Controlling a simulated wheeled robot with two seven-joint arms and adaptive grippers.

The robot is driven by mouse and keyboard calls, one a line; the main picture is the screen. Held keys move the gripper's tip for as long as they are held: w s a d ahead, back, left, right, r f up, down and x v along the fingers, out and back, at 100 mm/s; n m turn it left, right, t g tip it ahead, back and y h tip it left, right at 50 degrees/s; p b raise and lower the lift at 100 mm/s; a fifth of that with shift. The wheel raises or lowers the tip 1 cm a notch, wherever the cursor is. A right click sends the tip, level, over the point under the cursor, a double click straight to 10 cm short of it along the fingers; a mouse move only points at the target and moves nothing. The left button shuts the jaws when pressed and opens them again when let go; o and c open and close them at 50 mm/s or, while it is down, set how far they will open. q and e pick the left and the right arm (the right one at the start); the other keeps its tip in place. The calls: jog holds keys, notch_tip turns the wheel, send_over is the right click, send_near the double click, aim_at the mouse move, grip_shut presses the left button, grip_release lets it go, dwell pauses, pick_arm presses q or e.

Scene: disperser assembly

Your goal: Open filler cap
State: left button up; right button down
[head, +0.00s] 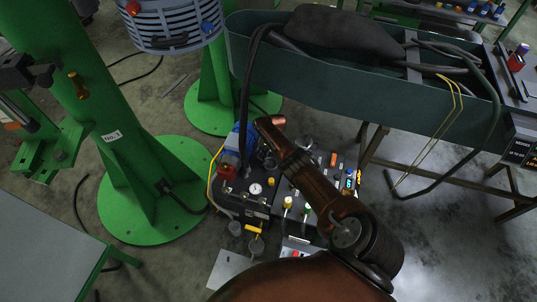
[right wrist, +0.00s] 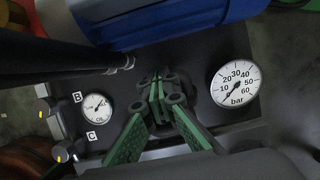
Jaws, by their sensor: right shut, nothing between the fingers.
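The dark hydraulic unit (head: 232,192) stands on the floor in the middle of the head view, below my right arm. My right gripper (right wrist: 159,92) has green fingers shut together and empty, above the unit's dark top plate (right wrist: 190,70). A dark round shape shows partly behind the fingers between two gauges; I cannot tell whether it is the filler cap or whether the fingers touch it. In the head view my right arm covers part of the unit. My left gripper is not in view.
On the unit are a large bar gauge (right wrist: 235,80), a smaller gauge (right wrist: 97,106) and a blue motor (right wrist: 165,18) close to the fingers. Black hoses (right wrist: 60,60) lie at the left. Green columns (head: 90,100) and a dark green trough (head: 340,75) stand around the unit.

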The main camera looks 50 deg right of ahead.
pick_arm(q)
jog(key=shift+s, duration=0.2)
pick_arm(e)
jog(key=shift+w, duration=0.1)
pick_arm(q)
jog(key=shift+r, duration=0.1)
pick_arm(e)
jog(key=shift+w+a+f, duration=0.1)
jog(key=shift+w, duration=0.15)
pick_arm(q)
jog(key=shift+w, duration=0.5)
pick_arm(e)
jog(key=shift+w, duration=0.1)
dwell(0.5)
jog(key=shift+r, duration=0.25)
jog(key=shift+p+v, duration=0.85)
jog(key=shift+v, duration=0.25)
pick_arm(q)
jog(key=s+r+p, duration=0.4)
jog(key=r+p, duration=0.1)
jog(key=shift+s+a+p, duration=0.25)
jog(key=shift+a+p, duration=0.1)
pick_arm(e)
jog(key=a+v, duration=0.1)
jog(key=v, duration=0.6)
jog(key=shift+s+d, duration=0.3)
jog(key=shift+d, duration=0.25)
